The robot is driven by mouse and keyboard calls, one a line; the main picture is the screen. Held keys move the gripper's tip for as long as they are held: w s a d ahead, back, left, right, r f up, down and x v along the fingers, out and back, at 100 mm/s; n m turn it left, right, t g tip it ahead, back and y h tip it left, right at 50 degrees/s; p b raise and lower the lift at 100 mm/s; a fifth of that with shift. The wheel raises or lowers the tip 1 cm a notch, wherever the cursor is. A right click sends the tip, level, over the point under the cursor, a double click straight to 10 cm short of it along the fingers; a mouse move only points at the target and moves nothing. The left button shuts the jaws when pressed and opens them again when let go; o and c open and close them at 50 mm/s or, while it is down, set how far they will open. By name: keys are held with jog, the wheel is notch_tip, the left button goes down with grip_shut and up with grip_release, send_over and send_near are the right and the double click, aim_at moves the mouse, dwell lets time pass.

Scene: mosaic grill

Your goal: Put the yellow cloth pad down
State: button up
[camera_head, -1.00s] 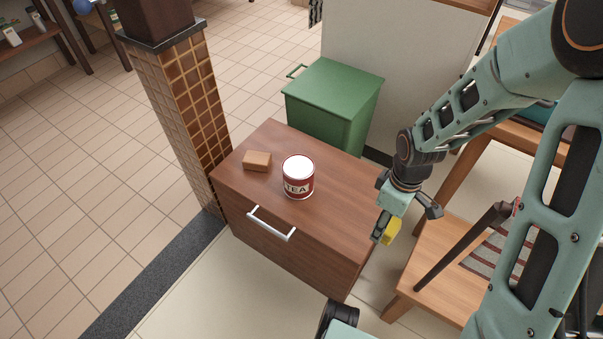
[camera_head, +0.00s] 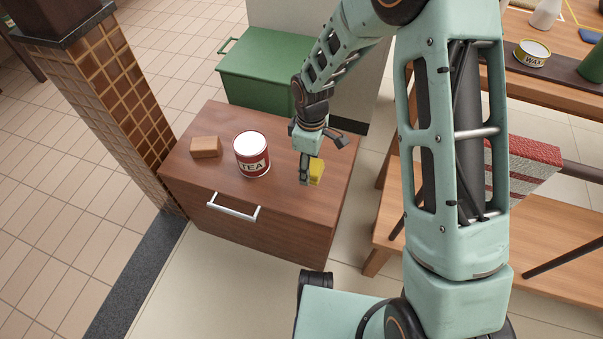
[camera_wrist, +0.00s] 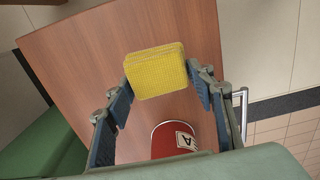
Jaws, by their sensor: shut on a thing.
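The yellow cloth pad (camera_head: 317,171) is a small square pad with a woven face. My gripper (camera_head: 309,174) is shut on it, over the right part of the brown drawer cabinet (camera_head: 278,196). In the wrist view the pad (camera_wrist: 156,68) is held between the two fingertips (camera_wrist: 157,82), in front of the wooden top (camera_wrist: 70,62). I cannot tell whether the pad touches the top or hangs just above it.
A red and white TEA tin (camera_head: 252,155) stands left of my gripper, with a brown block (camera_head: 205,147) further left. A green bin (camera_head: 262,80) stands behind the cabinet. A wooden bench (camera_head: 545,235) is on the right. The cabinet top's front right is clear.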

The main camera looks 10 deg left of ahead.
jog(key=f, duration=0.1)
jog(key=w+a+f, duration=0.1)
jog(key=f, duration=0.1)
jog(key=shift+w+a+b, duration=0.35)
jog(key=shift+w, duration=0.05)
jog(key=shift+w+a+f+b, duration=0.1)
jog(key=shift+f+b, duration=0.15)
jog(key=shift+f, duration=0.65)
jog(key=shift+w+a+f+b, duration=0.1)
jog(key=shift+f+b, duration=0.15)
jog(key=shift+f, duration=0.6)
jog(key=shift+f, duration=0.1)
jog(key=shift+f, duration=0.2)
jog(key=o, duration=1.1)
jog(key=shift+r, duration=0.1)
notch_tip(320, 180, up, 12)
jog(key=p, duration=0.3)
jog(key=shift+r, duration=0.2)
